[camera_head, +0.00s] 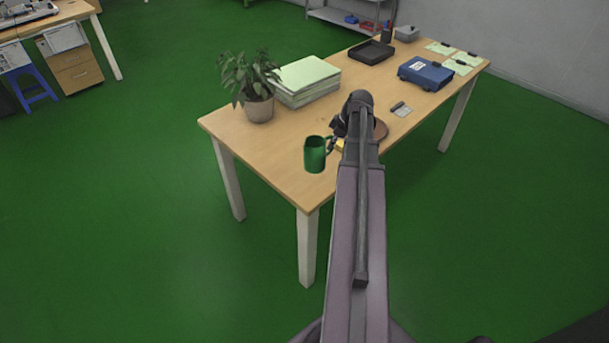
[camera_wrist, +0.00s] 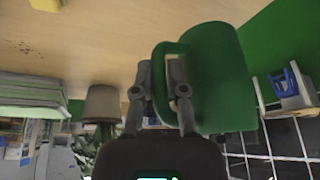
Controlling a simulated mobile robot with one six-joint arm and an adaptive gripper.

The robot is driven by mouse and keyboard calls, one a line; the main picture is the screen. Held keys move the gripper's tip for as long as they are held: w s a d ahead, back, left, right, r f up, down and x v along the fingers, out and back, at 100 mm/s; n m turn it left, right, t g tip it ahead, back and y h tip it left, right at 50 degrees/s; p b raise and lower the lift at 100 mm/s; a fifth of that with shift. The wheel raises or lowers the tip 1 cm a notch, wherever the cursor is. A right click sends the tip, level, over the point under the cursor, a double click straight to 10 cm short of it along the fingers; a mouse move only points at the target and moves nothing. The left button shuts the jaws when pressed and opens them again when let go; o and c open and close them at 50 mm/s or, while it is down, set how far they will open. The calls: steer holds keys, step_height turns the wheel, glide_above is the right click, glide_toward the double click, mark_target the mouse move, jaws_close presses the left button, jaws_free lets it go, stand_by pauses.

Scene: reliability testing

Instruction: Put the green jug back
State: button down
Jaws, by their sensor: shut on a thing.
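The green jug (camera_head: 315,154) is near the front left end of the wooden table (camera_head: 270,150), upright in the head view. My gripper (camera_head: 333,146) is at its right side, partly hidden by my arm. In the wrist view, which looks upside down, my gripper (camera_wrist: 160,72) has its fingers on either side of the handle of the jug (camera_wrist: 222,75), shut on it. I cannot tell whether the jug's base touches the table.
A potted plant (camera_head: 258,105) and a paper stack (camera_head: 307,82) stand left of my arm. A small yellow thing (camera_head: 341,145) and a round brown disc (camera_head: 381,131) are partly hidden by my arm. A blue case (camera_head: 425,73) and a black tray (camera_head: 371,52) are farther back.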

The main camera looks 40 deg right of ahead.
steer(key=s+a+f+n+b, duration=0.1)
steer(key=s+a, duration=0.3)
steer(key=a, duration=0.7)
steer(key=shift+a+f+b, duration=0.15)
steer(key=shift+f+b, duration=0.2)
steer(key=shift+f, duration=0.2)
steer(key=w+d+f+b, duration=0.1)
steer(key=w+d, duration=1)
steer(key=shift+d+f, duration=0.25)
steer(key=shift+d, duration=0.05)
steer(key=shift+b, duration=0.35)
steer(key=shift+s+f+b, duration=0.1)
steer(key=shift+f+b, duration=1.6)
steer(key=shift+f, duration=0.05)
steer(key=shift+f, duration=0.15)
steer(key=c, duration=0.7)
jaws_free()
steer(key=shift+r, duration=0.2)
